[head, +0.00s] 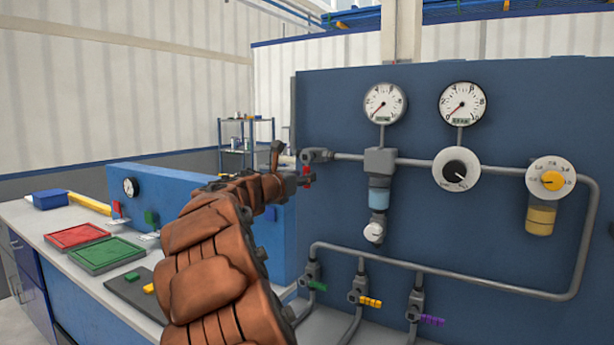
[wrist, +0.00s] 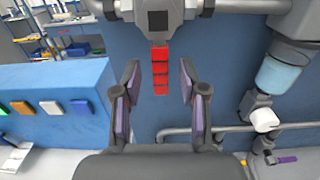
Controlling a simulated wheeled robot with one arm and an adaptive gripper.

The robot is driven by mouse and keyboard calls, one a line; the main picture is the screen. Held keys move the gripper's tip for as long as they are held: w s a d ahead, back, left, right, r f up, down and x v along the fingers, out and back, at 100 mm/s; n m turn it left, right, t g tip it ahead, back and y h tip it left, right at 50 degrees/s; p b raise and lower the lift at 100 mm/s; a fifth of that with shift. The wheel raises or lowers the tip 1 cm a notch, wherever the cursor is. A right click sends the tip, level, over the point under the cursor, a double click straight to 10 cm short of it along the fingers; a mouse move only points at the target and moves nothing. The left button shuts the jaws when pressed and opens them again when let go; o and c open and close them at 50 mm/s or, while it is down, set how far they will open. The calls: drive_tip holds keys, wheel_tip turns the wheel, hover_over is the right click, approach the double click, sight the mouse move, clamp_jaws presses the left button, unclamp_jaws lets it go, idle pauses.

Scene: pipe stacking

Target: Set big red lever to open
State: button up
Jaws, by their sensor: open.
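The red lever (wrist: 160,72) hangs straight down from a grey valve body (wrist: 165,20) in the wrist view. In the head view the lever (head: 306,170) shows only as small red bits, partly hidden by my gripper. The valve (head: 317,155) sits at the left end of the upper pipe. My gripper (wrist: 160,88) is open, with one purple-padded finger on each side of the lever and gaps between. I cannot tell how deep the lever lies between the fingers. In the head view my gripper (head: 288,183) is at the valve, mostly behind my arm.
Green (head: 318,286), yellow (head: 370,301) and purple (head: 432,320) levers sit on the lower pipes. A blue cylinder (head: 378,198) hangs right of the valve. A blue box panel (wrist: 55,105) stands at left. Red (head: 77,236) and green (head: 105,254) trays lie on the bench.

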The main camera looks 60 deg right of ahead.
drive_tip(key=shift+d, duration=1.35)
drive_tip(key=shift+c, duration=0.4)
clamp_jaws()
